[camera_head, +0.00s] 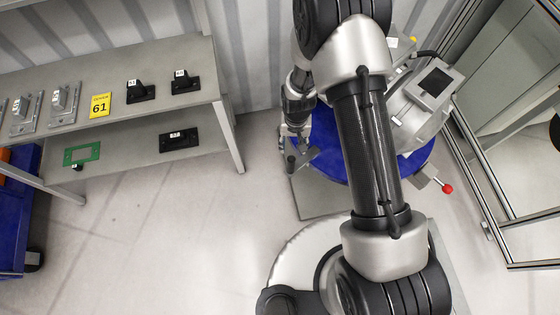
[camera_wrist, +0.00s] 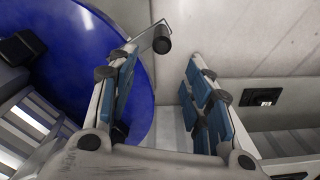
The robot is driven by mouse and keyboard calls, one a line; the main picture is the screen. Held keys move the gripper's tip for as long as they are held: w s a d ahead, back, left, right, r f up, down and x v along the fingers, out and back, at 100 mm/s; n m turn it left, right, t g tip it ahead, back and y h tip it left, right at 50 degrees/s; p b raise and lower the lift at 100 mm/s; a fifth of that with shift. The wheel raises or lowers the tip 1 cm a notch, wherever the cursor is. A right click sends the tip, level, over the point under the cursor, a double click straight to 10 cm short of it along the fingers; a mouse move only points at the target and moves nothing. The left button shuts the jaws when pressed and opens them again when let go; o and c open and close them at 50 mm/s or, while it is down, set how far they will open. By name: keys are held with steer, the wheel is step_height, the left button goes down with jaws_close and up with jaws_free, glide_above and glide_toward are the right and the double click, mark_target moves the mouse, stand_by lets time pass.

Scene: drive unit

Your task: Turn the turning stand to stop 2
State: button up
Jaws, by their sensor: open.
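The turning stand is a round blue disc (camera_head: 415,163) on a grey base, partly hidden behind my arm in the head view. It also fills the upper left of the wrist view (camera_wrist: 108,42). A grey drive unit (camera_head: 420,120) sits on it. A lever with a red knob (camera_head: 447,189) sticks out at its right. In the wrist view a thin bent metal handle with a black grip (camera_wrist: 162,45) shows at the disc's edge. My gripper (camera_wrist: 165,58) is open, with the black grip showing between its fingertips; I cannot tell whether they touch it. In the head view my gripper (camera_head: 292,150) is at the stand's left edge.
A grey shelf (camera_head: 205,90) at the left holds several dark and grey parts and a yellow card (camera_head: 101,105) marked 61. A blue cart (camera_head: 14,215) stands at far left. A framed glass panel (camera_head: 500,180) stands at the right. The floor between shelf and stand is clear.

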mark_target(291, 166)
steer(key=shift+s+a+f, duration=0.2)
steer(key=shift+f, duration=0.6)
step_height(291, 166, down, 17)
steer(key=b, duration=0.4)
steer(key=shift+r, duration=0.2)
steer(key=shift+c, duration=0.5)
steer(key=shift+d, duration=0.1)
jaws_close()
